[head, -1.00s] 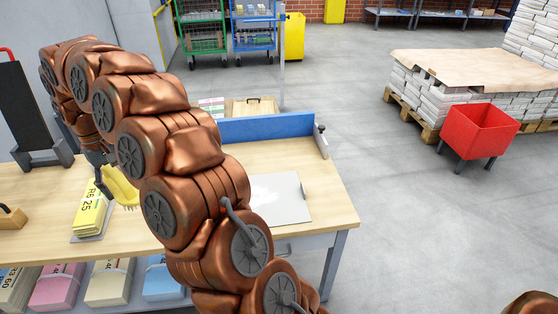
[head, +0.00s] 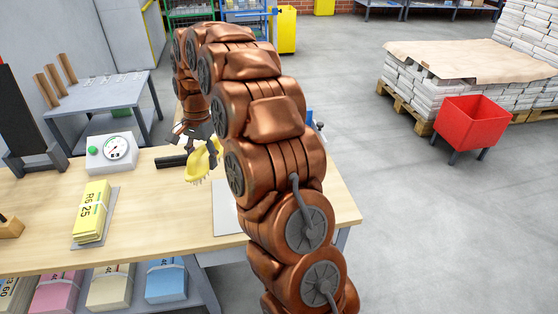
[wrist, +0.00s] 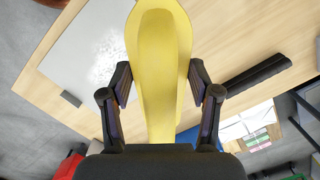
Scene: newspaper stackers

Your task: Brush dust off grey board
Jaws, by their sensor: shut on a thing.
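My gripper (head: 197,143) is shut on a yellow brush (head: 201,165), which is held above the wooden table with its bristles pointing down. In the wrist view the yellow brush (wrist: 158,65) fills the middle, between the two dark fingers. The grey board (head: 226,214) lies on the table to the right of the brush, mostly hidden behind my arm in the head view. In the wrist view the grey board (wrist: 75,75) is at the upper left, with pale white dust (wrist: 112,55) spread on it, partly hidden by the brush.
A yellow bundle marked R6 25 (head: 92,210) lies at the table's left. A dial gauge box (head: 112,150) stands behind it. A black bar (wrist: 257,75) lies beside the brush in the wrist view. Bare wood (head: 150,215) lies between bundle and board.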

